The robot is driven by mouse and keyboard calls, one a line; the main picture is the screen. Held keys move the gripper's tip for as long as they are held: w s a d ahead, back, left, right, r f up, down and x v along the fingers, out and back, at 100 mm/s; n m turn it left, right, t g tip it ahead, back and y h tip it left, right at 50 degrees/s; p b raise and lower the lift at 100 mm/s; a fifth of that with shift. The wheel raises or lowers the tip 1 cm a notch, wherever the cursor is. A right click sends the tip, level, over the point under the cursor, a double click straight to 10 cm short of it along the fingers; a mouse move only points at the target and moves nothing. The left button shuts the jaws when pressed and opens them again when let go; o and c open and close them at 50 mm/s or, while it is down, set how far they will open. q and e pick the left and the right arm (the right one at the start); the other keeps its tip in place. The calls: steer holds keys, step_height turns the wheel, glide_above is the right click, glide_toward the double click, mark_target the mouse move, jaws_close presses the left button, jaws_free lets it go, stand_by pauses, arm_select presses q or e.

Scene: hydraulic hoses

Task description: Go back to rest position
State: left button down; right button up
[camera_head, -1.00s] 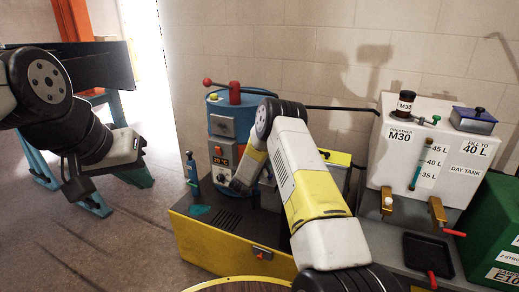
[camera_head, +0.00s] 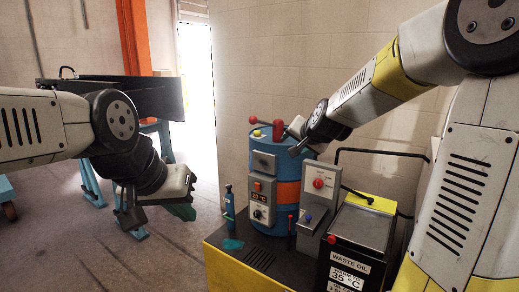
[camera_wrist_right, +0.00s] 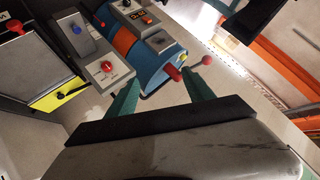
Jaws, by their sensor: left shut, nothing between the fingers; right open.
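My left gripper (camera_head: 182,210) hangs at the left of the head view, over the open floor, with its teal fingers closed and empty. My right arm comes in from the right, raised high, with its wrist near the top of the blue drum (camera_head: 272,190). In the right wrist view my right gripper (camera_wrist_right: 163,92) has its two teal fingers spread apart. The blue drum with its orange band (camera_wrist_right: 125,42) shows beyond and between them. Nothing is held. In the head view the right fingers are hard to make out.
The waste oil unit (camera_head: 362,235) stands right of the drum, on the same yellow-edged bench (camera_head: 235,268). A red-knobbed lever (camera_head: 253,119) sticks out from the drum top. A black tray on blue trestles (camera_head: 160,98) stands behind my left arm.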

steer(key=s+d+f+n+g, duration=0.1)
steer(key=s+n+g, duration=0.1)
steer(key=s, duration=1.3)
steer(key=s+d+f+n+g, duration=0.2)
steer(key=s+n+g, duration=0.1)
steer(key=s, duration=1.3)
steer(key=shift+n+g, duration=0.3)
steer(key=shift+n, duration=0.4)
steer(key=shift+c, duration=0.2)
